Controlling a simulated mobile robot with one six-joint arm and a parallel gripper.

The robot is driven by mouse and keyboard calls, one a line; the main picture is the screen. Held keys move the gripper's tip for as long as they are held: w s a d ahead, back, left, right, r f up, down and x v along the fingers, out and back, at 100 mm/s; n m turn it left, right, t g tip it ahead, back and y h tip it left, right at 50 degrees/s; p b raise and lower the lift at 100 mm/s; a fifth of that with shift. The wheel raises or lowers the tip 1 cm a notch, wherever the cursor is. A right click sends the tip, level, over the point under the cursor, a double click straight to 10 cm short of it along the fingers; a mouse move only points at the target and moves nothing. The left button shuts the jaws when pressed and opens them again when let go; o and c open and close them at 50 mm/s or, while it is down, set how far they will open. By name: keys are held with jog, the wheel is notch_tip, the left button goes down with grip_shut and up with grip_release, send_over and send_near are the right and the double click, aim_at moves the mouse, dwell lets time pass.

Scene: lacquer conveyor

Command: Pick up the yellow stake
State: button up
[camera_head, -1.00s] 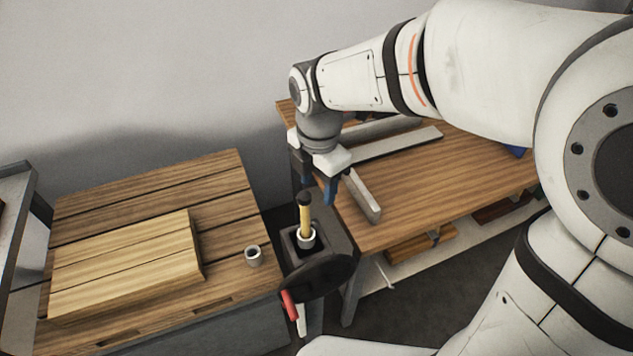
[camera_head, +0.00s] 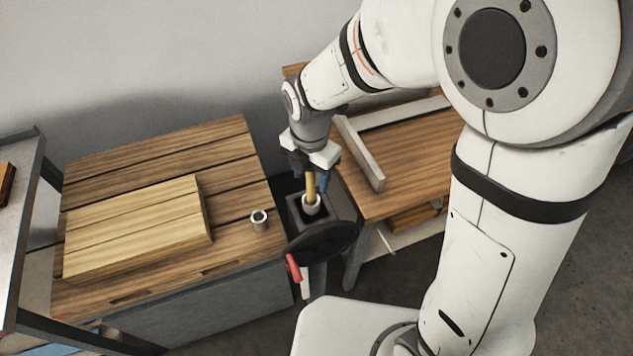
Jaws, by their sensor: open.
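The yellow stake (camera_head: 310,187) stands upright in a white ring-like collar (camera_head: 312,208) on a dark stand between two wooden surfaces. Its upper end is hidden by my gripper. My gripper (camera_head: 311,180) points down over the stake, with its blue-tipped fingers open around or beside its upper part. From this angle I cannot tell whether the fingers touch it.
A small grey cup (camera_head: 260,219) stands on the wooden bench (camera_head: 232,250) to the left, beside a thick plank board (camera_head: 135,225). A workbench (camera_head: 415,150) with a pale frame (camera_head: 360,155) is at right. The dark stand has a black disc (camera_head: 322,243) and red handle (camera_head: 293,267).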

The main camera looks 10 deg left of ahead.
jog(key=shift+c, duration=0.2)
grip_shut()
dwell(0.3)
jog(key=shift+r, duration=0.15)
